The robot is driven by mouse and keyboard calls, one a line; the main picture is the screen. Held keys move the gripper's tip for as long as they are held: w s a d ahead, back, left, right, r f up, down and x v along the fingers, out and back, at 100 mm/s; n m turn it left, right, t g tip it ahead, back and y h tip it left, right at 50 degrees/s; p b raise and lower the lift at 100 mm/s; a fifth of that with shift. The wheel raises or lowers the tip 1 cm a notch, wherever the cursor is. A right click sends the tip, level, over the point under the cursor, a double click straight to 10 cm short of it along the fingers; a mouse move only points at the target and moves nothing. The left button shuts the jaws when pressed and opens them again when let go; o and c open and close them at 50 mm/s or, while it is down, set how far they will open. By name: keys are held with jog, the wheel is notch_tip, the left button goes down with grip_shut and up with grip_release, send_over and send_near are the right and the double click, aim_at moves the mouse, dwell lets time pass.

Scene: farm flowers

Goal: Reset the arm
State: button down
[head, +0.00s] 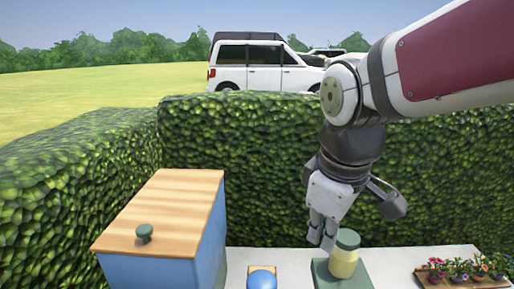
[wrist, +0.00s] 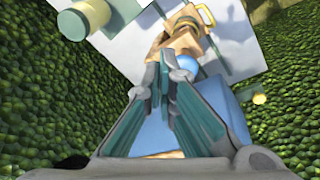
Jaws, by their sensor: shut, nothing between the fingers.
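My gripper (head: 322,234) hangs below my raised arm, pointing down over the white surface. Its fingers are together with nothing between them. It is a little left of a cream jar with a green lid (head: 345,254), which stands upright on a green square base (head: 322,274); I cannot tell the exact gap. In the wrist view my gripper (wrist: 165,62) shows its two teal-lined fingers closed at the tips. The jar (wrist: 84,16) shows at the upper left there, apart from the fingers.
A blue box with a wooden lid (head: 172,205) and green knob (head: 144,232) stands at left. A blue round object (head: 262,280) sits at the front. A flower tray (head: 462,271) is at right. Tall hedges (head: 245,135) enclose the back and left. A wooden object (wrist: 186,30) shows beyond the fingertips.

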jog(key=s+d+r+m+t, duration=0.1)
jog(key=s+d+m+t, duration=0.2)
jog(key=s+d+m, duration=0.5)
jog(key=shift+s+m+b, duration=0.3)
jog(key=shift+s+m, duration=0.1)
jog(key=shift+m, duration=0.5)
